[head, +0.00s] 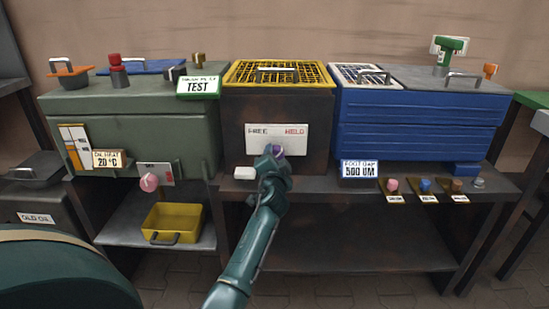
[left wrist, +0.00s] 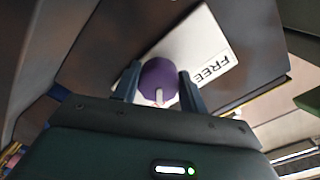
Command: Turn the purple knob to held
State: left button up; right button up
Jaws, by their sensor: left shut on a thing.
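The purple knob (head: 280,150) sits low on a white plate (head: 290,134) on the front of the dark middle cabinet. The plate reads FREE at its left and HELD at its right. My left gripper (head: 273,156) is at the knob and hides most of it in the head view. In the left wrist view the round purple knob (left wrist: 158,76) is between my two fingers, which are shut on it. A pale mark shows on the knob's near side. The word FREE on the plate (left wrist: 205,62) is beside the knob; HELD is not seen there. My right gripper is not in view.
A small white block (head: 244,173) lies on the ledge left of my gripper. A pink knob (head: 149,182) is farther left, above a yellow tray (head: 172,222). Right are a blue ribbed box (head: 420,125) and a row of small coloured knobs (head: 425,186) on the ledge.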

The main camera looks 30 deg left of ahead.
pick_arm(q)
jog(key=shift+r, duration=0.1)
jog(key=o, duration=1)
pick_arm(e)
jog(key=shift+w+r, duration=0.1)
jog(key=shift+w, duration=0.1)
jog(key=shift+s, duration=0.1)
